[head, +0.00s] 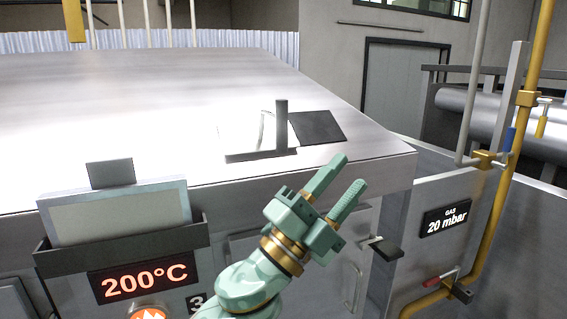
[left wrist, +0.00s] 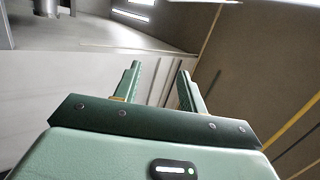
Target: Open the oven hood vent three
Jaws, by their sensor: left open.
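The oven hood (head: 120,90) is a large shiny metal slab with a sloping top. Near its right front is a vent with a dark upright bar (head: 281,125), a dark front strip (head: 258,156) and a dark square panel (head: 317,127) beside the bar. I cannot tell whether this vent is open or shut. A partly covered "3" label (head: 197,302) shows on the oven front below. My left gripper (head: 350,172) is open and empty, in front of the hood's front edge, right of and nearer than the vent. Its two fingers also show apart in the left wrist view (left wrist: 160,70). My right gripper is out of view.
A pale panel in a dark holder (head: 115,215) stands at the front left, above a "200°C" display (head: 145,279). Yellow gas pipes (head: 512,150) and a "20 mbar" sign (head: 446,218) are at the right. The hood top's left part is clear.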

